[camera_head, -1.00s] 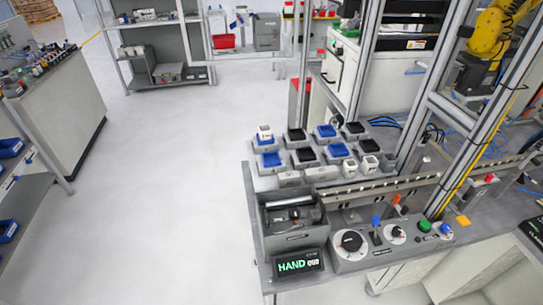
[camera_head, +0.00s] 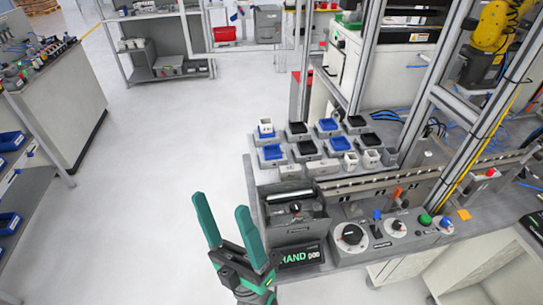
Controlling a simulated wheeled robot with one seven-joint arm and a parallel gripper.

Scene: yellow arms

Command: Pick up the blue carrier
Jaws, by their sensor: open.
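Several small carriers stand on grey blocks at the left end of the workbench. A blue carrier (camera_head: 327,125) sits in the back row between two black ones. Another blue carrier (camera_head: 340,143) sits in the front right part of the group, and a blue carrier (camera_head: 272,153) sits at the front left. A fourth blue one (camera_head: 266,133) has a white piece on top. My gripper (camera_head: 217,203), with green fingers, is open and empty, raised at the left of the bench's front corner, well short of the carriers in the picture. It covers part of the display.
A grey bin (camera_head: 293,228) and a control panel with knobs (camera_head: 352,234) stand at the bench front. A conveyor rail (camera_head: 370,178) runs behind them. Metal uprights (camera_head: 435,110) rise to the right of the carriers. Open floor (camera_head: 180,130) lies left of the bench.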

